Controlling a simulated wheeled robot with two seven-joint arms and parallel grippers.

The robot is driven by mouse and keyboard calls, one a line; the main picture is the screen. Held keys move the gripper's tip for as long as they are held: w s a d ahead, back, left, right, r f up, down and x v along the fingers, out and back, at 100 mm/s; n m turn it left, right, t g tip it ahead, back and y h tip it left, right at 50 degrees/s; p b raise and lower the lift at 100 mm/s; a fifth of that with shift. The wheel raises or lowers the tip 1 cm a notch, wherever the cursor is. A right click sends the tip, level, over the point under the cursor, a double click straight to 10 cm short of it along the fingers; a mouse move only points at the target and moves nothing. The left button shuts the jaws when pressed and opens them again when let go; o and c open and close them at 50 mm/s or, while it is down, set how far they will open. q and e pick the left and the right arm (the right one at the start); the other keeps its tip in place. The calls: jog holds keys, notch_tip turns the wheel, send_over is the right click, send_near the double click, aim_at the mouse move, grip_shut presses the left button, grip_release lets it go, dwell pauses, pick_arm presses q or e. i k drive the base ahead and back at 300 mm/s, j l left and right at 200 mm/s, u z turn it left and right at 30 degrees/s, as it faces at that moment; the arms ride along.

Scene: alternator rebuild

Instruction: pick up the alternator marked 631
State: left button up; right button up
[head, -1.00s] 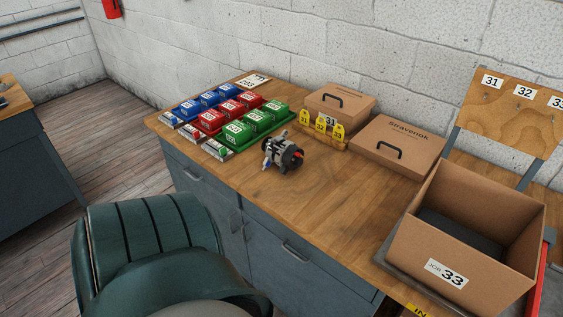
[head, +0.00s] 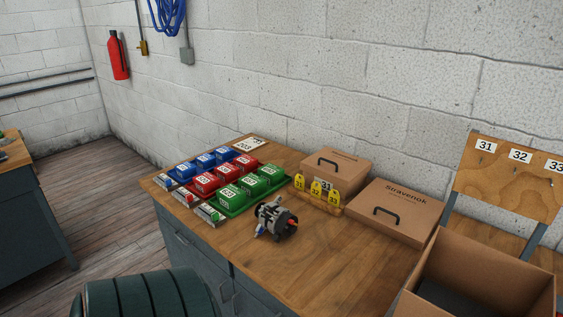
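One alternator (head: 275,219), grey and black with an orange-red spot on its right side, lies on the wooden workbench (head: 335,262) in the head view. It sits in front of the green boxes. I cannot read any number on it. Neither of my grippers shows in the view.
Blue, red and green numbered boxes (head: 223,180) stand left of the alternator. Yellow tags (head: 317,190) and two closed cartons (head: 397,212) stand behind it. Bench wood right of the alternator is clear.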

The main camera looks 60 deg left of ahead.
aim_at(279, 220)
jog(key=i, duration=0.3)
jog(key=u, duration=2.05)
